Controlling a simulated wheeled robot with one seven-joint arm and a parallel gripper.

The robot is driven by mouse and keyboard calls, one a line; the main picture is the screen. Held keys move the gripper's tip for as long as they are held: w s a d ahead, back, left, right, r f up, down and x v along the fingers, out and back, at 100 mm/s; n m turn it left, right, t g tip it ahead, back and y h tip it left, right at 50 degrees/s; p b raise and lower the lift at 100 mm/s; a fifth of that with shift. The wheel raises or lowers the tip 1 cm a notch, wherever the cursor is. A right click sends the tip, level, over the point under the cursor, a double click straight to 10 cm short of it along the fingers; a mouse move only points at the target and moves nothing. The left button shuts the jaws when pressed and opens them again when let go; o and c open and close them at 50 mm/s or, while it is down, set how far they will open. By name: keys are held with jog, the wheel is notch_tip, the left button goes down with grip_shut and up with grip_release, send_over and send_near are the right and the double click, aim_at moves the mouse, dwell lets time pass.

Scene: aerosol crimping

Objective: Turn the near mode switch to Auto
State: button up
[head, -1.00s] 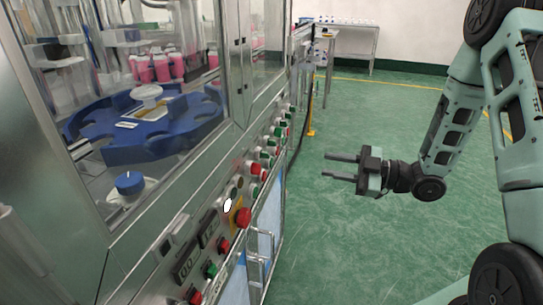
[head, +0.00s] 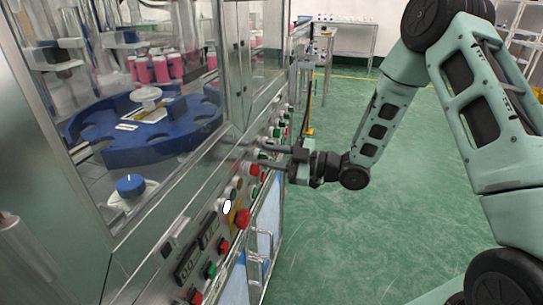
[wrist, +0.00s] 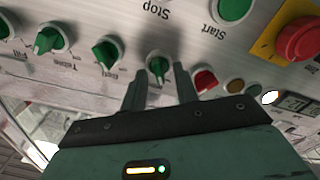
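My gripper (head: 270,156) reaches to the front of the machine's sloping control panel in the head view. In the wrist view its two fingers (wrist: 160,78) are apart, and a green-handled rotary switch (wrist: 158,68) shows between their tips. I cannot tell whether the fingers touch it. Two similar green switches (wrist: 107,52) (wrist: 46,40) sit to its left, with upside-down labels. The label of the switch between the fingers is not readable, so I cannot confirm which one is the near mode switch or its setting.
A green Start button (wrist: 233,8) and a red emergency stop (wrist: 300,38) on yellow are close by. A door handle (head: 258,250) sticks out below the panel. The green floor (head: 340,230) to the right is clear.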

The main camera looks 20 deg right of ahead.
grip_shut()
dwell(0.3)
jog(key=m+p, duration=0.2)
jog(key=m, duration=0.4)
jog(key=m+p, duration=0.3)
jog(key=m, duration=0.3)
jog(key=shift+w+d+p, duration=0.2)
jog(key=shift+p, duration=0.15)
dwell(0.4)
grip_release()
